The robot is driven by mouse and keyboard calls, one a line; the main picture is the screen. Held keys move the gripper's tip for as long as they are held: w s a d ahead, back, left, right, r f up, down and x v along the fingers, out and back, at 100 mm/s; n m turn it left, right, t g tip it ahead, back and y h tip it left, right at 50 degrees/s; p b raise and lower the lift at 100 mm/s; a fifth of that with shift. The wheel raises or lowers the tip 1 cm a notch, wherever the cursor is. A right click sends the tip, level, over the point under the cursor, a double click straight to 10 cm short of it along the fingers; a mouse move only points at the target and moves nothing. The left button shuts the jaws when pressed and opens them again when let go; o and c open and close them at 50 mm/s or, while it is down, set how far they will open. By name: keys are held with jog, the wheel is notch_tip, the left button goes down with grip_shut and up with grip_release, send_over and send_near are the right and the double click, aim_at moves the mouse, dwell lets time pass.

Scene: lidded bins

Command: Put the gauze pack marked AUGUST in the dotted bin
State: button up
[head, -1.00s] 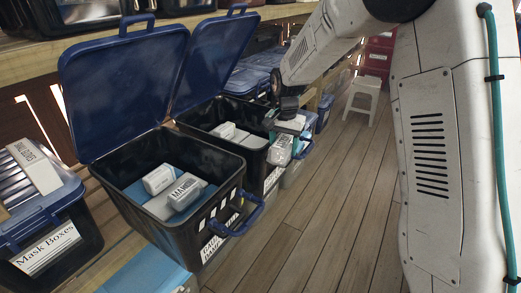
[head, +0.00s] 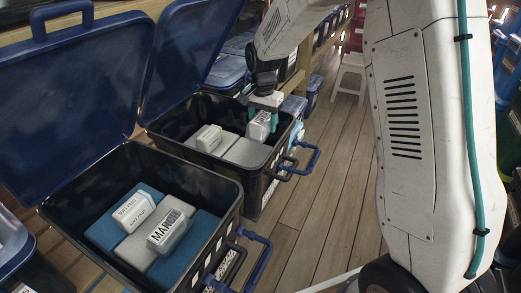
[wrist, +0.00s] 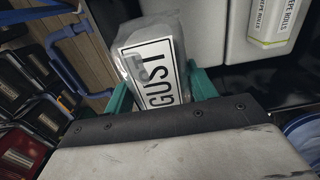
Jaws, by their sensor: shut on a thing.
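My gripper (head: 266,108) is shut on a pale wrapped gauze pack (head: 258,126). In the wrist view the pack (wrist: 150,62) sits between the teal fingers (wrist: 160,92), with a label ending in "GUST"; its first letters are hidden. The pack is over the right end of the farther open black bin (head: 276,158); I cannot tell its exact height there. The nearer open black bin (head: 232,196) has white square marks on its front and holds a pack marked "MAR…" (head: 168,232).
Raised blue lids (head: 75,90) stand behind both bins. The farther bin holds grey blocks and a small white labelled pack (head: 209,138). A blue handle (head: 262,255) juts from the nearer bin. The wooden floor (head: 325,190) to the right is clear.

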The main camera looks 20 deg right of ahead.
jog(key=f, duration=0.4)
jog(key=shift+a, duration=0.2)
jog(key=shift+f, duration=1.95)
jog(key=shift+f, duration=0.1)
jog(key=shift+f, duration=0.4)
jog(key=shift+f, duration=0.1)
jog(key=o, duration=0.8)
jog(key=shift+c, duration=0.2)
